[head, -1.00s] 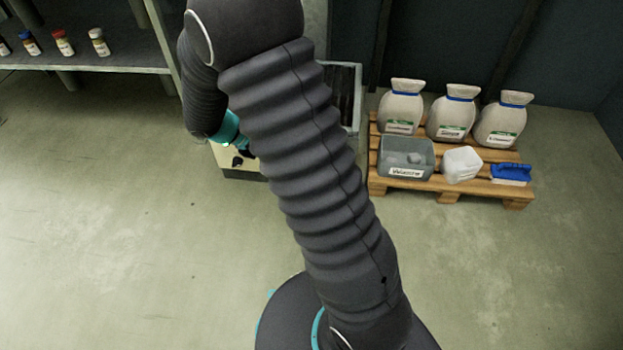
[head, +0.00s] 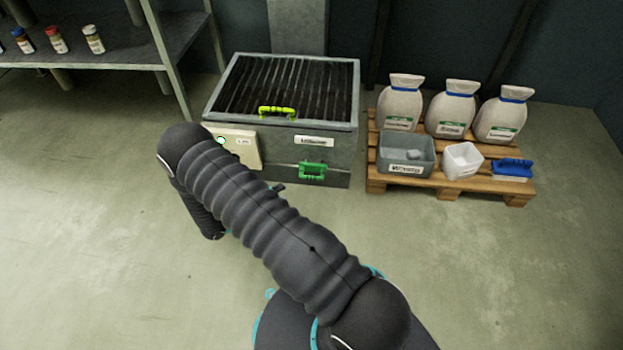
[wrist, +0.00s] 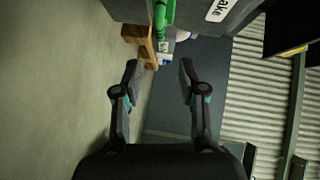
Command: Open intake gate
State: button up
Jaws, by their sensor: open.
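A grey metal box with a ribbed dark top grate (head: 235,95) stands on the floor in the head view. A green handle (head: 312,170) sits low on its front, below a white label (head: 314,141). The green handle also shows at the top of the wrist view (wrist: 163,14), beside a label partly reading "ake" (wrist: 221,9). A yellow-green handle (head: 277,112) is on the front edge of the grate. My gripper (wrist: 159,70) is open and empty, with the green handle ahead of it and apart from its fingers. In the head view my arm hides most of the gripper.
A control panel (head: 245,150) is on the box's left front. A wooden pallet (head: 450,190) at right holds several sacks (head: 452,112), a grey bin (head: 407,152), a white container (head: 462,160) and a blue brush (head: 512,169). A shelf (head: 110,52) stands left. The front floor is clear.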

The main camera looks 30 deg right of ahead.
aim_at(309, 179)
jog(key=x, duration=1.3)
jog(key=shift+w+d+f+b, duration=0.1)
jog(key=shift+w+d+b, duration=0.05)
jog(key=shift+d+b, duration=0.2)
grip_shut()
